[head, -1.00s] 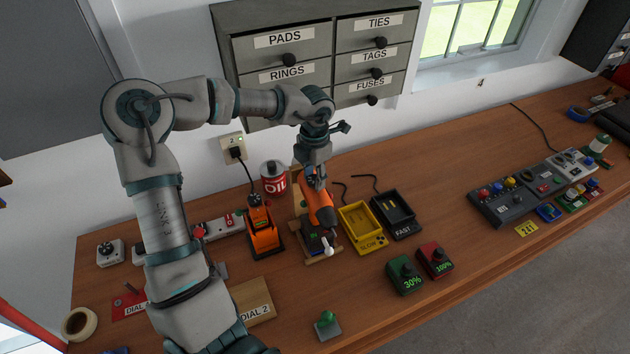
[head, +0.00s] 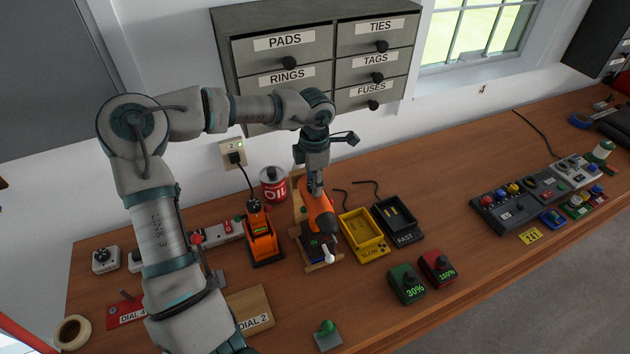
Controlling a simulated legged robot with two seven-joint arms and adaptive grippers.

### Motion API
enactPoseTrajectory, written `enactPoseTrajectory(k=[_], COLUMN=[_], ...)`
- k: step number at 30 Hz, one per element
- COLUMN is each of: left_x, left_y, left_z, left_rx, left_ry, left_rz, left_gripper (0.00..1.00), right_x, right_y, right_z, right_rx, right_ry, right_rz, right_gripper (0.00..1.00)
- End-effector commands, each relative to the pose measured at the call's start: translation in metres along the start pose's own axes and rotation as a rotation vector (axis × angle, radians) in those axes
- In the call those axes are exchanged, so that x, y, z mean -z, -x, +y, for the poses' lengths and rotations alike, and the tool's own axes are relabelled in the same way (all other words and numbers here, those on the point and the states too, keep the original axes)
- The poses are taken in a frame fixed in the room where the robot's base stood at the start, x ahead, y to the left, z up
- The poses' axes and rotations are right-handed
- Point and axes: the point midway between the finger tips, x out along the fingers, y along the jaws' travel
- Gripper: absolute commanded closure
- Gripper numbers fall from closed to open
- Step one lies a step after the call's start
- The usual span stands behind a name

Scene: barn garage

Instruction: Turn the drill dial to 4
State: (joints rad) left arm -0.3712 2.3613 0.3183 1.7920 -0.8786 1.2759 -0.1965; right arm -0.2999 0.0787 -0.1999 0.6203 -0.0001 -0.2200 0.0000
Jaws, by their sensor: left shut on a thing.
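The orange and black drill (head: 320,218) rests on a small wooden stand (head: 326,263) on the workbench, its nose pointing toward the front edge with a white tip. My left gripper (head: 316,190) reaches down from above at the drill's rear end and is shut on the drill there. The fingertips and the part they hold are small and partly hidden by the gripper. I cannot read the dial or its numbers. My right gripper is not in view.
An orange charger-like unit (head: 262,240) and a red oil can (head: 273,186) stand left of the drill. A yellow SLOW tray (head: 371,251) and black FAST tray (head: 411,236) lie to the right. Green (head: 407,283) and red (head: 437,267) battery boxes sit in front. Drawers (head: 290,50) hang behind.

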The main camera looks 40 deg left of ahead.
Motion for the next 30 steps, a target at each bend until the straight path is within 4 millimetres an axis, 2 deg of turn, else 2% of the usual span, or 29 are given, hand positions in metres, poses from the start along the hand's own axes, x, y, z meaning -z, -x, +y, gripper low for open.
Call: enactPoseTrajectory(k=[4, 5, 7, 16, 19, 23, 30], left_x=[0.0, 0.0, 0.0, 0.0, -0.001, -0.001, -0.001], left_y=[0.0, 0.0, 0.0, 0.001, 0.007, 0.029, 0.083], left_z=[0.001, 0.001, 0.001, 0.0, 0.0, 0.001, 0.002], left_rx=[-0.002, -0.002, -0.001, -0.001, -0.002, -0.004, -0.004], left_ry=[0.001, 0.001, 0.002, 0.002, 0.002, 0.004, 0.003], left_rz=[0.001, 0.001, 0.001, 0.0, -0.002, -0.003, -0.002], left_gripper=[0.96, 0.54, 0.37, 0.36, 0.36, 0.36, 0.36], right_x=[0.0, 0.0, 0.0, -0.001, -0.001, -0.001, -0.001], right_y=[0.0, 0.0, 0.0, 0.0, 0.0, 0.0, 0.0], right_z=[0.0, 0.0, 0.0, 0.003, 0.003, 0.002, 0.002], right_rx=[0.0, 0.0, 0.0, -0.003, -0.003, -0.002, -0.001], right_ry=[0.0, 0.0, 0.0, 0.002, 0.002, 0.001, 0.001], right_rz=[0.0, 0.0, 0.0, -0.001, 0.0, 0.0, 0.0], right_gripper=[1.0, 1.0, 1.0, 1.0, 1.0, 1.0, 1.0])
